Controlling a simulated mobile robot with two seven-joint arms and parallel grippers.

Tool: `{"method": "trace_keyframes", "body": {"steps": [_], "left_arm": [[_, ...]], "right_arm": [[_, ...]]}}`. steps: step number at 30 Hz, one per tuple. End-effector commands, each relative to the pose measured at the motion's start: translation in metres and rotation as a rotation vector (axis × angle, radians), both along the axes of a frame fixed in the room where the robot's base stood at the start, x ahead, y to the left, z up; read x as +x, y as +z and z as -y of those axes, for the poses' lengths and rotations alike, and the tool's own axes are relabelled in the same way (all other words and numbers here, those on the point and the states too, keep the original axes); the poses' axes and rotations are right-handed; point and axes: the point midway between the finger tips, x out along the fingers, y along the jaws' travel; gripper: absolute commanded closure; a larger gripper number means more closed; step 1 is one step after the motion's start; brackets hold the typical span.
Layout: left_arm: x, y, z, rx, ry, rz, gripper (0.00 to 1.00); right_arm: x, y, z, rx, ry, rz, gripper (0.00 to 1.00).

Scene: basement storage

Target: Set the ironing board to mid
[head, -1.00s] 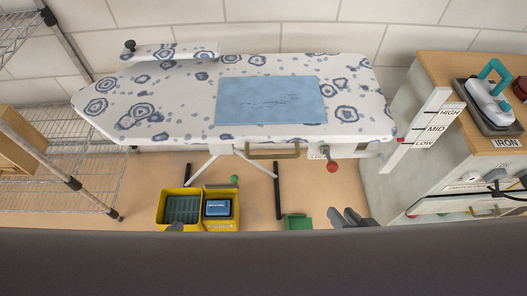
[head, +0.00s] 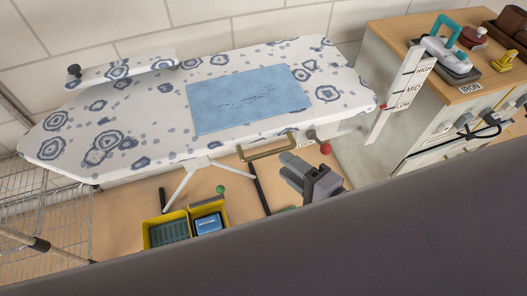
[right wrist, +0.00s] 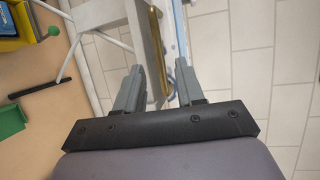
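The ironing board (head: 165,95) has a white cover with blue-grey rings and a blue cloth (head: 250,98) on top. My right gripper (head: 287,163) is open, just below and right of the handle. In the right wrist view the brass handle (right wrist: 158,55) shows beyond and between the parted fingertips (right wrist: 160,75). My left gripper is out of view.
A wooden-topped cabinet (head: 385,30) with an iron (head: 447,56) stands at right. A wire shelf (head: 50,190) is at left.

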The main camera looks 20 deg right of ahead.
Motion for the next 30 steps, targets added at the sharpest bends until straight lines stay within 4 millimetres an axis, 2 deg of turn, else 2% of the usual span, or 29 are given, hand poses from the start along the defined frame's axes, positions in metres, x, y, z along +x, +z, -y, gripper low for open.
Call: {"method": "trace_keyframes", "body": {"steps": [15,27,29,30], "left_arm": [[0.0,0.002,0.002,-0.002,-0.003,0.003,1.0],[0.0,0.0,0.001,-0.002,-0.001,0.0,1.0],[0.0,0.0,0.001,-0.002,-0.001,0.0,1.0],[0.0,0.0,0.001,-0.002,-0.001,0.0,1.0]], "right_arm": [[0.054,-0.011,-0.025,-0.003,0.0,0.001,0.62],[0.06,-0.013,-0.028,-0.005,0.0,0.0,0.62],[0.06,-0.013,-0.028,-0.005,0.0,0.0,0.78],[0.06,-0.013,-0.028,-0.005,0.0,0.0,0.91]]}}
